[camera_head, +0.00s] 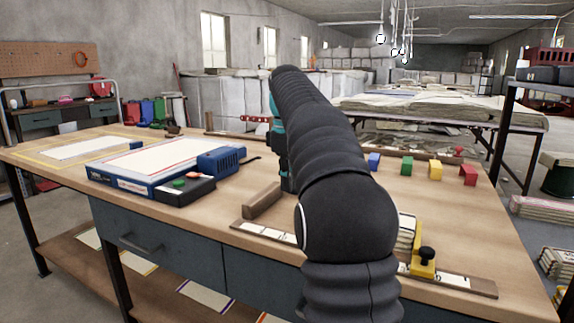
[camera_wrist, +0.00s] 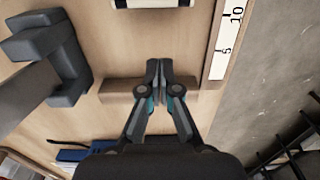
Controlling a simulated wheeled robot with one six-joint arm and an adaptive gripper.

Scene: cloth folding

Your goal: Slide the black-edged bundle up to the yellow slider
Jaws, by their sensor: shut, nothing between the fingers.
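The yellow slider (camera_head: 423,263) with a black knob sits on the wooden ruler strip at the table's front right. A cream layered bundle (camera_head: 406,232) stands touching or close beside it, partly hidden by my arm. In the wrist view, a pale bundle with black ends (camera_wrist: 152,3) is cut off by the top edge; I cannot tell whether it is the same one. My gripper (camera_wrist: 158,63) is shut and empty, above a wooden block (camera_wrist: 115,91) and short of the black-ended bundle. The block also shows in the head view (camera_head: 262,202). The slider is outside the wrist view.
The ruler strip (camera_head: 462,282) runs along the front edge; its numbers show in the wrist view. A blue-framed device (camera_head: 155,165) lies left. Blue, green, yellow and red blocks (camera_head: 435,169) stand behind right. Bare tabletop (camera_head: 480,225) lies right of the bundle.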

